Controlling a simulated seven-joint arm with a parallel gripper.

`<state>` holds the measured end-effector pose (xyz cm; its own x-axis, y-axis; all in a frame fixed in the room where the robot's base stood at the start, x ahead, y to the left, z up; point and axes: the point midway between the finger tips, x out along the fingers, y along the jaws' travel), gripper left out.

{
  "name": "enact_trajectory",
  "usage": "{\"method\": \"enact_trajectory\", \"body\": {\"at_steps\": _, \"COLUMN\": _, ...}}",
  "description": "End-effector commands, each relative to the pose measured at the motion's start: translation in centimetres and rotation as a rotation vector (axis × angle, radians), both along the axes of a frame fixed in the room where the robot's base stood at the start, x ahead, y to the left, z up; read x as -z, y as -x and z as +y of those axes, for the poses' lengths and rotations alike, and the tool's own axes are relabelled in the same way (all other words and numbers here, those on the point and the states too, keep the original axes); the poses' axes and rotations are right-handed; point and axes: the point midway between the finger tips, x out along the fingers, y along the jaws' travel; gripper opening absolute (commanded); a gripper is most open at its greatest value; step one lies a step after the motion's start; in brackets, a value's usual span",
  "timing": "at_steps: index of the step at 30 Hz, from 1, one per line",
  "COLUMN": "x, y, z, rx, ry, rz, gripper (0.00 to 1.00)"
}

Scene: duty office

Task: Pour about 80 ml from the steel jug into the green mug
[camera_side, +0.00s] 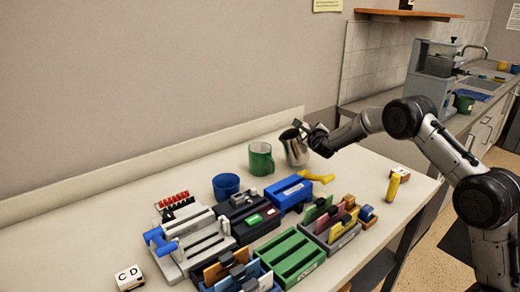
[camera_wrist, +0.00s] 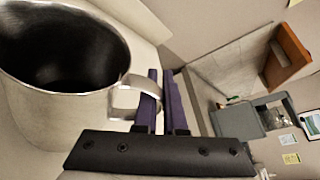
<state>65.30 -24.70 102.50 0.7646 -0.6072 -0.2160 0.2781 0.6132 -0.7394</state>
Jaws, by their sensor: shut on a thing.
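The steel jug (camera_side: 296,151) is beside the green mug (camera_side: 261,161), to its right in the side view, near the back of the table. The jug leans slightly left, and I cannot tell whether its base touches the table. The mug stands upright. My gripper (camera_side: 309,135) is at the jug's right side. In the wrist view the jug (camera_wrist: 55,110) fills the left, with its mouth dark, so the liquid level cannot be made out. My gripper's purple fingers (camera_wrist: 163,103) are shut on the jug's handle (camera_wrist: 126,92).
A blue cup (camera_side: 226,187) stands in front of the mug, to its left. Several organisers, including a blue tray (camera_side: 289,192) and green rack (camera_side: 293,258), crowd the front. A yellow item (camera_side: 318,177) lies near the jug. The table's back left is clear.

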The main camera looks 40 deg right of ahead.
Motion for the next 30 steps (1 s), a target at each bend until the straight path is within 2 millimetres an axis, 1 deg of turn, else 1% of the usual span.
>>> {"method": "enact_trajectory", "body": {"at_steps": 1, "x": -0.6, "y": -0.2, "z": 0.3, "rx": 0.000, "ry": 0.021, "rz": 0.002, "gripper": 0.00}}
{"method": "enact_trajectory", "body": {"at_steps": 10, "x": -2.4, "y": -0.8, "z": 1.9, "rx": -0.001, "ry": 0.150, "rz": 0.055, "gripper": 0.00}}
{"method": "enact_trajectory", "body": {"at_steps": 19, "x": -5.6, "y": -1.6, "z": 3.6, "rx": 0.002, "ry": 0.280, "rz": 0.109, "gripper": 0.00}}
{"method": "enact_trajectory", "body": {"at_steps": 27, "x": -8.4, "y": -2.3, "z": 5.6, "rx": 0.001, "ry": 0.518, "rz": 0.208, "gripper": 0.00}}
{"method": "enact_trajectory", "body": {"at_steps": 30, "x": -8.7, "y": -2.4, "z": 5.9, "rx": 0.001, "ry": 0.569, "rz": 0.232, "gripper": 0.00}}
